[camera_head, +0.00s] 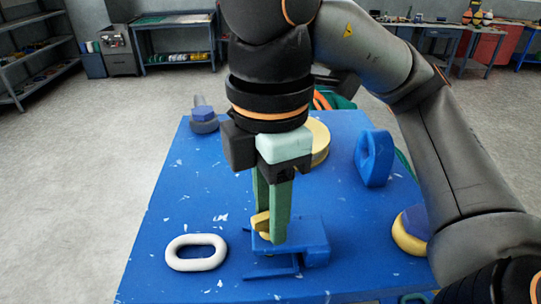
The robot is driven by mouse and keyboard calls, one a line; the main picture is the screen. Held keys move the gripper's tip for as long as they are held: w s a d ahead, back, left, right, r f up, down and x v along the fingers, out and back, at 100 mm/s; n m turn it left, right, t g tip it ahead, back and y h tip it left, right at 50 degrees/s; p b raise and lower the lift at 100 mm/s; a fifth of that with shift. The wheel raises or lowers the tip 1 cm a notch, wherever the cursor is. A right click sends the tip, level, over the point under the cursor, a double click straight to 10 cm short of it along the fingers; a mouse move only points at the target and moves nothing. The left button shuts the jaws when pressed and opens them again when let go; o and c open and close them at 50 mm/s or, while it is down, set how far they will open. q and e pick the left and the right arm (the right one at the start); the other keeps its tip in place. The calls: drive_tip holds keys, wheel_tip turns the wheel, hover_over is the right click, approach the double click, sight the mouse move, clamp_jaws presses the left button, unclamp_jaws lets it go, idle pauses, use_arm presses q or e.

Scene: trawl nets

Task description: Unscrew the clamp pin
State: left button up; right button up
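The blue clamp (312,240) lies near the front of the blue table. A yellow part (260,222), which looks like the clamp pin, shows at its left side. My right gripper (269,228) points straight down from above, with its two green fingers close together at the yellow part. The nearer finger covers part of the yellow part, and the farther finger seems to be behind it. I cannot tell whether the fingers press on it. My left gripper is not in view.
The blue table (180,215) also bears a white oval link (196,252), a blue ring-shaped part (374,158), a yellow disc (319,142), a grey and blue bolt-like part (204,118) and a yellow and blue part (411,232). The table's left middle is clear.

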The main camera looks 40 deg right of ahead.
drive_tip(key=shift+w+f+m, duration=0.1)
drive_tip(key=shift+w+m, duration=0.15)
drive_tip(key=shift+m, duration=0.75)
drive_tip(key=m, duration=0.3)
drive_tip(key=shift+s, duration=0.1)
drive_tip(key=m, duration=0.3)
drive_tip(key=shift+m, duration=0.3)
drive_tip(key=m, duration=0.4)
drive_tip(key=shift+m, duration=0.3)
drive_tip(key=m, duration=0.8)
drive_tip(key=shift+m, duration=0.4)
drive_tip(key=m, duration=0.8)
drive_tip(key=shift+m, duration=0.4)
drive_tip(key=m, duration=1.5)
drive_tip(key=shift+m, duration=0.3)
drive_tip(key=m, duration=1.1)
drive_tip(key=shift+r+m, duration=0.4)
wheel_tip(320, 180, up, 12)
